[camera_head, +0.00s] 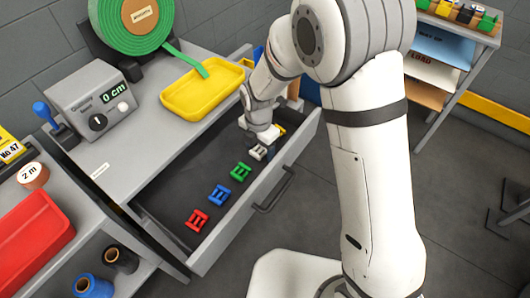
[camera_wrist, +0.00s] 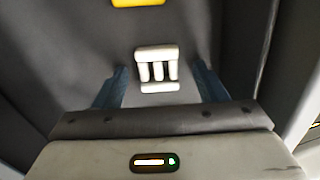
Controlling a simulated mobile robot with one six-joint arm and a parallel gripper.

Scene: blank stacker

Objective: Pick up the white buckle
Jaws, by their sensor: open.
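In the wrist view the white buckle (camera_wrist: 145,72) lies between the two blue-grey fingers, with clear space on both sides. My gripper (camera_head: 262,136) hangs over the drawer just beside and above the white buckle. In the wrist view my gripper (camera_wrist: 160,78) is open and empty. The exact height of the fingertips above the buckle is hard to tell.
Green (camera_head: 241,172), blue (camera_head: 220,195) and red (camera_head: 196,220) buckles lie nearer in the drawer. A yellow buckle (camera_wrist: 137,2) lies beyond the white one. The drawer's walls stand around them. A yellow tray (camera_head: 203,92) and green webbing roll (camera_head: 133,22) are on the bench above.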

